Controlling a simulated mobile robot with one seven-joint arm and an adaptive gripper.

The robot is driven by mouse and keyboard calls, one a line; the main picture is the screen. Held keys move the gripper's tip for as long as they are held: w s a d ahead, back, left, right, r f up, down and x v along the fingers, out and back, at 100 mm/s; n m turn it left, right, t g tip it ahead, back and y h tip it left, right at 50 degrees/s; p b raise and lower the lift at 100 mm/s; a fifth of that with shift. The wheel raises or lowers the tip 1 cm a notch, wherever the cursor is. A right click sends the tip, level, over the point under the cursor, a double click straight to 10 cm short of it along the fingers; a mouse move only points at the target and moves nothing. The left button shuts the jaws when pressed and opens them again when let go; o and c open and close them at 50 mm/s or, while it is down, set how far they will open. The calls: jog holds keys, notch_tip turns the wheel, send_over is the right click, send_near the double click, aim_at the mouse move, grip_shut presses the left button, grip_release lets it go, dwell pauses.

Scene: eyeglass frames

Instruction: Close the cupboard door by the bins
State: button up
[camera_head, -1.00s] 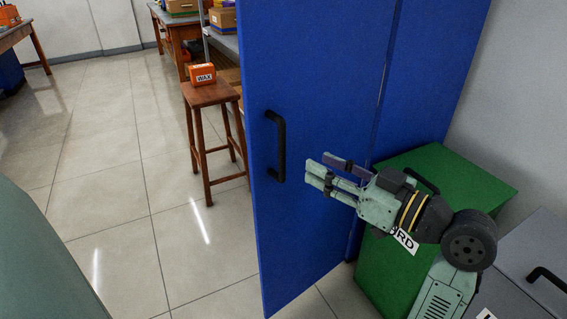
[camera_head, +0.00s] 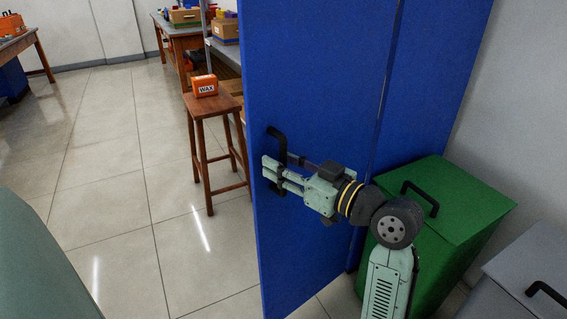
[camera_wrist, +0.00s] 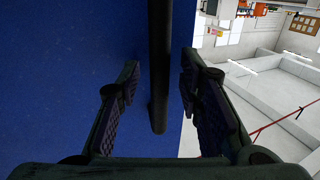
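The blue cupboard door (camera_head: 320,80) stands open in the head view, its free edge on the left and the floor visible beyond it. It carries a black bar handle (camera_head: 281,143) near that free edge. My gripper (camera_head: 277,170) is at the handle's lower part. In the wrist view, its two dark fingers (camera_wrist: 158,88) are apart, one on each side of the handle (camera_wrist: 160,50), with gaps visible on both sides. The fingers partly hide the handle's lower end in the head view.
A green bin (camera_head: 470,200) and a grey bin (camera_head: 545,260) stand at the right, by the wall. A wooden stool (camera_head: 212,103) with an orange WAX box (camera_head: 204,86) stands left of the door. The tiled floor (camera_head: 110,150) at left is clear.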

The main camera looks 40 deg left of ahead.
grip_shut()
dwell(0.3)
dwell(0.5)
